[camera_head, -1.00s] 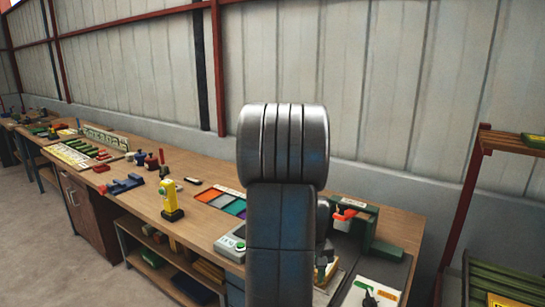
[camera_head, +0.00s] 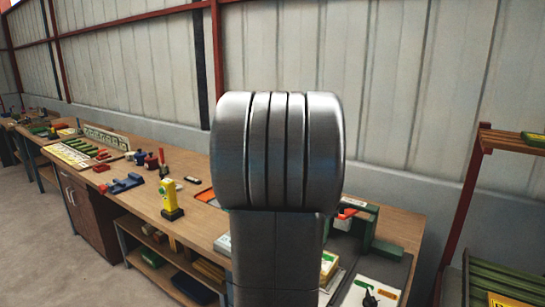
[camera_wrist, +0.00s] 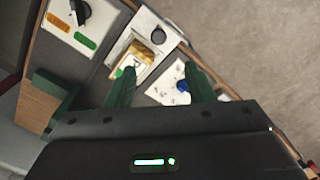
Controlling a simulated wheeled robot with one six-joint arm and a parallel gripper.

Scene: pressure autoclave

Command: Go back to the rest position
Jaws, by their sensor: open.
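My gripper (camera_wrist: 160,90) shows in the wrist view with its two green fingers spread apart and nothing between them. It is above the right end of the workbench (camera_head: 400,228), looking down on white boards and small items. In the head view my own arm fills the middle and hides part of the bench; the gripper itself is not visible there.
A yellow device (camera_head: 169,198) stands upright on the bench. A green press-like fixture (camera_head: 362,228) stands behind my arm at the right. A white board (camera_wrist: 72,22) carries orange and green labels. A shelf rack (camera_head: 500,150) is at the right. Floor is clear at left.

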